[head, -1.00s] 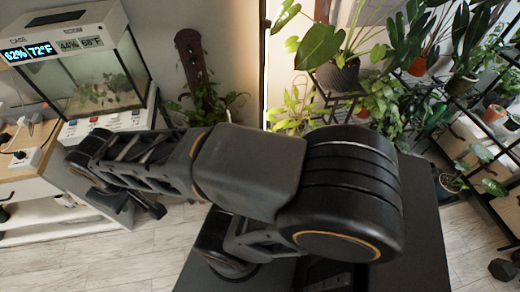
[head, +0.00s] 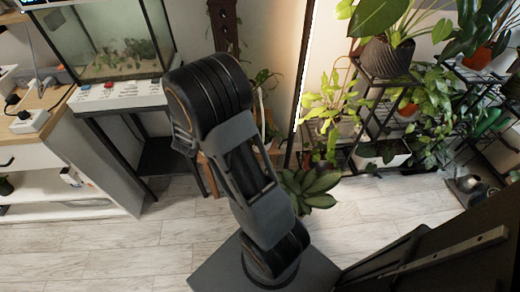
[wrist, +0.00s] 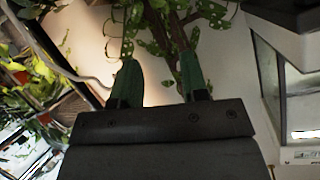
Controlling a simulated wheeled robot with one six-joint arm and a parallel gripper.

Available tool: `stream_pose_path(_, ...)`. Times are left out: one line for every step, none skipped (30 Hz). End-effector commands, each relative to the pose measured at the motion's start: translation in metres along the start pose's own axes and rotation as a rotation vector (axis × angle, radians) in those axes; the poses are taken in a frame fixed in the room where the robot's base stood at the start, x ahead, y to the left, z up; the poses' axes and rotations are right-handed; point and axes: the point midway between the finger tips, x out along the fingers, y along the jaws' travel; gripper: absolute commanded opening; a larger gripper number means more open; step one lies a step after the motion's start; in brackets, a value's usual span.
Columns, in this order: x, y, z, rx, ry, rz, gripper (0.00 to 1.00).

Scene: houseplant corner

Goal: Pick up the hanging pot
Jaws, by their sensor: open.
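My gripper (wrist: 160,78) shows in the wrist view, its two dark green fingers apart with nothing between them. Beyond the fingers are spotted green leaves (wrist: 152,28) on a brown stem; I cannot tell their distance or see a pot under them. No pot is clearly hanging in either view, so I cannot tell which is the hanging pot. In the head view a dark ribbed pot (head: 388,58) with a large-leafed plant stands on a black stand at the upper right. My gripper is hidden in the head view behind my own arm.
A glass terrarium (head: 108,52) stands on a table at the left, beside a wooden-topped white cabinet (head: 60,165). A black plant stand (head: 372,112) holds several plants at the right. A broad-leafed plant (head: 310,188) sits low beside my arm. Pale floor (head: 90,250) is clear at front left.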

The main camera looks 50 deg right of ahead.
Motion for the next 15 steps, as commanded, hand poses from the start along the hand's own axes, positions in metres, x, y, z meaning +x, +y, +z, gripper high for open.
stream_pose_path(0.023, 0.031, 0.026, -0.002, 0.074, 0.105, 0.41)
stream_pose_path(0.03, 0.045, 0.032, -0.003, 0.121, 0.163, 0.41)
stream_pose_path(0.037, 0.064, 0.039, -0.01, 0.181, 0.238, 0.41)
stream_pose_path(0.04, 0.076, 0.044, -0.018, 0.223, 0.29, 0.41)
stream_pose_path(0.043, 0.088, 0.048, -0.028, 0.261, 0.339, 0.41)
stream_pose_path(0.044, 0.102, 0.054, -0.044, 0.308, 0.4, 0.41)
stream_pose_path(0.045, 0.112, 0.058, -0.056, 0.339, 0.44, 0.41)
stream_pose_path(0.045, 0.12, 0.061, -0.068, 0.369, 0.478, 0.41)
stream_pose_path(0.044, 0.13, 0.065, -0.084, 0.403, 0.522, 0.41)
stream_pose_path(0.043, 0.136, 0.067, -0.095, 0.426, 0.551, 0.41)
stream_pose_path(0.042, 0.141, 0.069, -0.106, 0.445, 0.576, 0.41)
stream_pose_path(0.041, 0.147, 0.071, -0.119, 0.467, 0.605, 0.41)
stream_pose_path(0.041, 0.151, 0.072, -0.127, 0.482, 0.622, 0.41)
stream_pose_path(0.041, 0.154, 0.072, -0.133, 0.493, 0.637, 0.41)
stream_pose_path(0.042, 0.159, 0.072, -0.14, 0.505, 0.653, 0.41)
